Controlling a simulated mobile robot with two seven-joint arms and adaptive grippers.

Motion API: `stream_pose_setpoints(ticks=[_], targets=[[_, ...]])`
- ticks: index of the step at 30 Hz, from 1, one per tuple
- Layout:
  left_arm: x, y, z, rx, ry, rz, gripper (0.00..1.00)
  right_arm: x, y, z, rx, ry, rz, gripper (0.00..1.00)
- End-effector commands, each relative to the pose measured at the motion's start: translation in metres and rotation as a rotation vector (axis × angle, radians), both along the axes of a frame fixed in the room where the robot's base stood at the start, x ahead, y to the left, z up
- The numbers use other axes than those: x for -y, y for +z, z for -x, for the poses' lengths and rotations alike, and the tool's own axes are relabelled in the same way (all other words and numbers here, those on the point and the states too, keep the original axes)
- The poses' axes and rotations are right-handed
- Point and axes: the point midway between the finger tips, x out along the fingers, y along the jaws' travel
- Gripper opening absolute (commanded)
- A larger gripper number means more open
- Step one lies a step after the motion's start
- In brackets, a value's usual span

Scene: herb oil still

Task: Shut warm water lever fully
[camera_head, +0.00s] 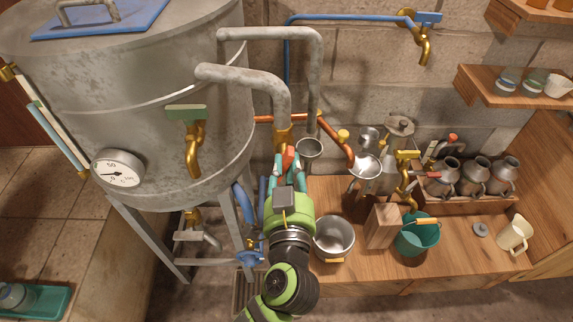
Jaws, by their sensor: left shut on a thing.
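My left gripper (283,174) reaches up from the bottom middle of the head view. Its teal fingers are shut on a small red lever (290,154), which I take to be the warm water lever. The lever sits by a brass fitting (283,136) under the end of a grey bent pipe, beside an orange-red pipe (333,138). The fingers hide part of the lever, so its exact angle is hard to tell. My right gripper is not in view.
A large metal still (135,75) with a dial (118,168) and a brass tap (192,150) stands left. A metal pot (334,236), a wooden block (382,226) and a teal bucket (417,235) crowd the wooden bench (460,250). Metal jugs (472,175) stand behind.

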Motion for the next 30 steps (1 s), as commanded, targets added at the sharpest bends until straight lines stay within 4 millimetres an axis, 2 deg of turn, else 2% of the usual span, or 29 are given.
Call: stream_pose_setpoints(ticks=[30], targets=[[0.006,-0.009,0.000,0.004,0.000,-0.955,0.00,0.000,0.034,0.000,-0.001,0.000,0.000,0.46]])
